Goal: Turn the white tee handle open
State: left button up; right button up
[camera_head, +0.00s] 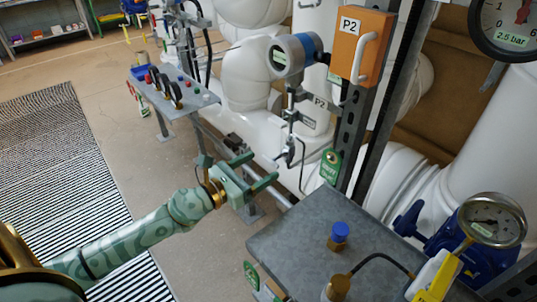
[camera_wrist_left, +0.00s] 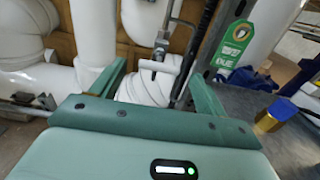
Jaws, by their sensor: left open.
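The white tee handle (camera_wrist_left: 160,64) shows in the left wrist view as a short white bar on a thin metal stem, in front of a large white pipe. In the head view it shows small, as a pale bar (camera_head: 288,153) below the gauge transmitter. My left gripper (camera_head: 252,172) is green and open, to the left of and below the handle there. In the left wrist view the handle appears between the two spread fingers (camera_wrist_left: 157,74), beyond their tips; I see no contact. My right gripper is not in view.
A grey metal table (camera_head: 290,235) with a blue-capped fitting (camera_head: 339,235) stands at the lower right. A green tag (camera_head: 330,165) hangs by the upright. A blue-and-white transmitter (camera_head: 292,53) and orange box (camera_head: 362,45) are above. Open floor (camera_head: 160,165) lies left.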

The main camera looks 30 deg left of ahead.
aim_at(268, 162)
pick_arm(q)
jog(key=shift+p+x, duration=0.3)
jog(key=shift+x, duration=2)
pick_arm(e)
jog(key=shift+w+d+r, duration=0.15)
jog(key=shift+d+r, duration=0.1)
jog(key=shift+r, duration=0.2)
pick_arm(q)
jog(key=shift+f, duration=0.1)
jog(key=c, duration=1)
